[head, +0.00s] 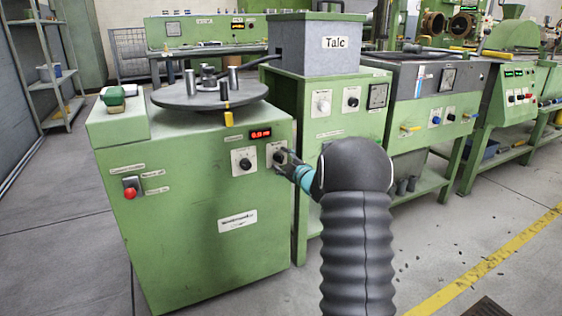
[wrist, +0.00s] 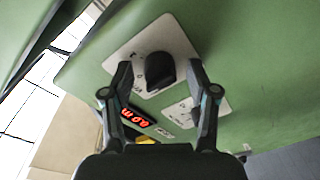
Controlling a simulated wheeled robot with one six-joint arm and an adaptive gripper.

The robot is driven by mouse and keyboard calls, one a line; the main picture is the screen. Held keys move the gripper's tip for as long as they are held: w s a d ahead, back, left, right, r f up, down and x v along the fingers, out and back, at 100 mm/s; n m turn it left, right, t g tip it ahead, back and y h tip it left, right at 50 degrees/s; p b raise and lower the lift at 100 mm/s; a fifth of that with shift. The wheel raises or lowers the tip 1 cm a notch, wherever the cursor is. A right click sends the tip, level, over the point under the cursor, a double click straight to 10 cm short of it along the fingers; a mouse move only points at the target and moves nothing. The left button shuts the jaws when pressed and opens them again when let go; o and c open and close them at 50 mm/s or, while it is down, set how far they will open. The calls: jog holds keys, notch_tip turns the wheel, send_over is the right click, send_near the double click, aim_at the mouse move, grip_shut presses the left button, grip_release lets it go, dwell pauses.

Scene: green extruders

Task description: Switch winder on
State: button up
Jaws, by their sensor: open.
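The winder (head: 200,250) is a green cabinet with a dark round turntable (head: 210,92) on top. Its front has a lit red display (head: 261,134), a left black knob (head: 245,163) and a right black knob (head: 279,157), each on a white plate. A red button (head: 130,193) sits at the left of the front. My gripper (head: 284,165) is open at the right knob. In the wrist view, a black knob (wrist: 160,70) stands between the open fingertips (wrist: 161,75). I cannot tell whether they touch it. The display also shows in the wrist view (wrist: 136,118).
A green stand with a grey box labelled Talc (head: 320,48) is just right of the winder. Further green machines (head: 432,100) line up to the right. A shelf rack (head: 50,70) stands at the left. The floor in front (head: 460,240) is mostly clear, with small dark bits.

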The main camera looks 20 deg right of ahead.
grip_shut()
jog(key=shift+a, duration=0.15)
jog(key=m, duration=0.5)
jog(key=shift+m+t+b, duration=0.3)
jog(key=shift+m+b, duration=0.05)
jog(key=shift+m, duration=0.05)
jog(key=m, duration=0.6)
jog(key=shift+h, duration=0.3)
jog(key=shift+m+t, duration=0.3)
jog(key=shift+m, duration=0.1)
